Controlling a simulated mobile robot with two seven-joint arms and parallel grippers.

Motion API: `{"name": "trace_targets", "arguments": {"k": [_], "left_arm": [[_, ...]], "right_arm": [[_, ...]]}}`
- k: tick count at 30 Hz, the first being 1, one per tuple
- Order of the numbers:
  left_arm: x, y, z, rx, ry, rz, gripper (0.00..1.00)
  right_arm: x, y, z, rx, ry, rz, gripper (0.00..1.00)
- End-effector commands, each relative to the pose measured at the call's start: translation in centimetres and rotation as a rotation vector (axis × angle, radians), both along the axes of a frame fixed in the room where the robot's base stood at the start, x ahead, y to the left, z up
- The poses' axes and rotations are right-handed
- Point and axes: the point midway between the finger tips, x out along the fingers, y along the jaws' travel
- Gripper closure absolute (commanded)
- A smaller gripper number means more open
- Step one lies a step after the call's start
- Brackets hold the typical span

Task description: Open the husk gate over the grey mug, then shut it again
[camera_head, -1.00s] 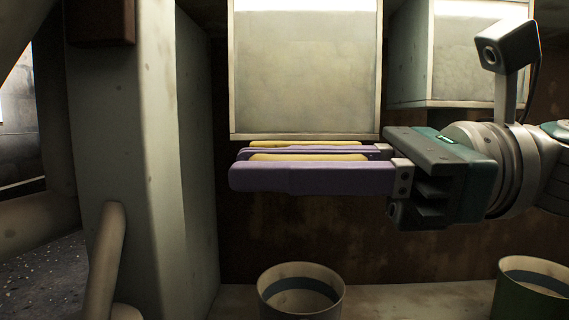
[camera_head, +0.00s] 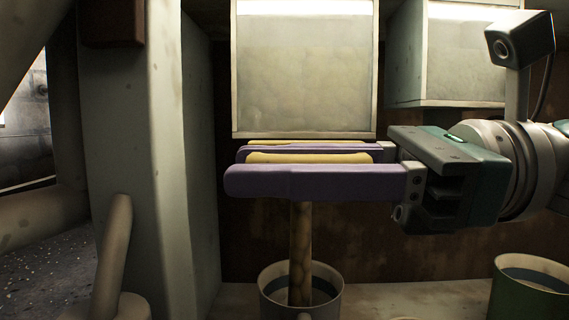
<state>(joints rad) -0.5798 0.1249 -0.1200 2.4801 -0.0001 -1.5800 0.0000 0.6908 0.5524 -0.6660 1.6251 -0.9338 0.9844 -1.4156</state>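The grey mug (camera_head: 274,306) stands upright on the ledge below the hopper (camera_head: 305,70). A brown column of husk (camera_head: 301,245) runs down from behind my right gripper into the mug. My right gripper (camera_head: 300,167) comes in from the right, just under the hopper's lower edge. Its two long purple fingers with yellow pads lie sideways, one behind the other. They hide the husk gate and its handle, so I cannot tell whether anything is between them. My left gripper is out of view.
A green mug (camera_head: 530,290) stands on the ledge (camera_head: 435,298) at the right, under a second hopper (camera_head: 465,60). A thick pale post (camera_head: 120,160) rises at the left. The ledge between the mugs is clear.

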Motion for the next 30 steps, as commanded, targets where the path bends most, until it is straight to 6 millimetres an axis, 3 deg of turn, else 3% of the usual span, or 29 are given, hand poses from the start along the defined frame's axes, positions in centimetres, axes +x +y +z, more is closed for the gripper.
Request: {"name": "trace_targets", "arguments": {"k": [5, 12, 18, 28, 30], "left_arm": [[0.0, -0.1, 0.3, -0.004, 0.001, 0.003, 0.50], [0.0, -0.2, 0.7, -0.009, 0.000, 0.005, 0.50], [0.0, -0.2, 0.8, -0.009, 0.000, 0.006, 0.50], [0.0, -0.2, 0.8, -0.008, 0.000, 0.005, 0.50], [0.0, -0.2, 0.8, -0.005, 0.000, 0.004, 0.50]], "right_arm": [[0.1, -1.7, 0.0, -0.002, 0.003, -0.005, 0.68], [0.1, -6.7, 0.0, -0.002, 0.004, -0.005, 0.68], [0.1, -9.4, 0.0, -0.002, 0.002, -0.002, 0.68], [0.0, -10.0, 0.0, 0.000, 0.000, 0.000, 0.68], [0.0, -9.9, 0.0, 0.000, 0.000, 0.000, 0.75]]}}
